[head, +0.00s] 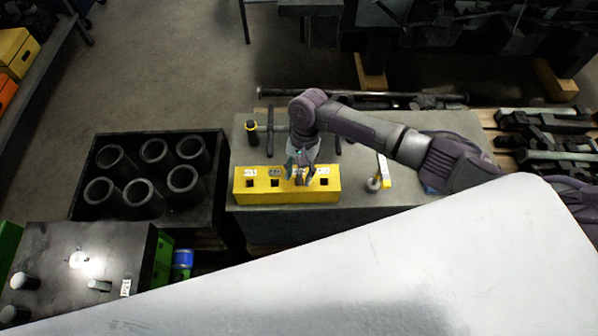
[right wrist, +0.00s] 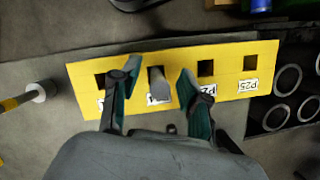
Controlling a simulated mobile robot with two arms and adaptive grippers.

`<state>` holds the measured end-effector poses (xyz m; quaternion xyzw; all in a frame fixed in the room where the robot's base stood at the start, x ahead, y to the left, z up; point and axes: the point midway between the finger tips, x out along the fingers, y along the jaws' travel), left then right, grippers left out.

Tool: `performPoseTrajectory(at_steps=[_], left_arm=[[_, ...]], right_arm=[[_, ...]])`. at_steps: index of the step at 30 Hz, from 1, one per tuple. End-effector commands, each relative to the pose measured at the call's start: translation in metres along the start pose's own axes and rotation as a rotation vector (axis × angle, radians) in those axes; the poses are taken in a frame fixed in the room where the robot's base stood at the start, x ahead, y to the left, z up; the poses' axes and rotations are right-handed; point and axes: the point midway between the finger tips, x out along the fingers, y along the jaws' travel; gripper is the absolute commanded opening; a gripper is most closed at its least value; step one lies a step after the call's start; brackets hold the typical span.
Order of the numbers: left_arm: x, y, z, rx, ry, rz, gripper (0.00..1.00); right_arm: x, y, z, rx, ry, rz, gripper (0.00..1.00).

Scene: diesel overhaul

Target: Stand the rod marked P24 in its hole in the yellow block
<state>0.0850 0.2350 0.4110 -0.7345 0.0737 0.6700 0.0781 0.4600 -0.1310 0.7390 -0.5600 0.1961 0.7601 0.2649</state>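The yellow block (head: 262,196) lies along the front of the grey bench top, with a row of square holes and white labels. It also shows in the right wrist view (right wrist: 228,53). A grey rod (right wrist: 159,84) stands in one hole, second from the left in that view. Its label is partly covered, so I cannot read it fully. My right gripper (head: 301,172) is over the block, its fingers (right wrist: 157,72) open on either side of the rod, with gaps visible on both sides. The end hole at right is marked P25 (right wrist: 248,86). My left gripper is not in view.
A black crate (head: 225,158) with several dark sleeves stands left of the bench. A dark block (head: 60,250) with several pegs is at lower left. A hammer (head: 252,130) and a yellow-handled tool (head: 384,170) are on the bench top (head: 420,135).

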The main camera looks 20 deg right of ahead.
Motion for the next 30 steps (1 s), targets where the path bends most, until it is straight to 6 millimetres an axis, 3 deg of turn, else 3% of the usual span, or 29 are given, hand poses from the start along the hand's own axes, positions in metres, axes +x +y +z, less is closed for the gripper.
performPoseTrajectory(at_steps=[8, 21, 30], left_arm=[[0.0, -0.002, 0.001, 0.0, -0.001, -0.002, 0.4], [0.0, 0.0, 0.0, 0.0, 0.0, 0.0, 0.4], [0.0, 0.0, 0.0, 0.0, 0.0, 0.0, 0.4]], right_arm=[[-0.008, 0.0, -0.001, 0.0, 0.001, -0.001, 0.45], [-0.094, -0.001, 0.0, -0.001, 0.002, -0.003, 0.45], [-0.12, 0.0, 0.0, 0.0, 0.0, 0.0, 0.45]])
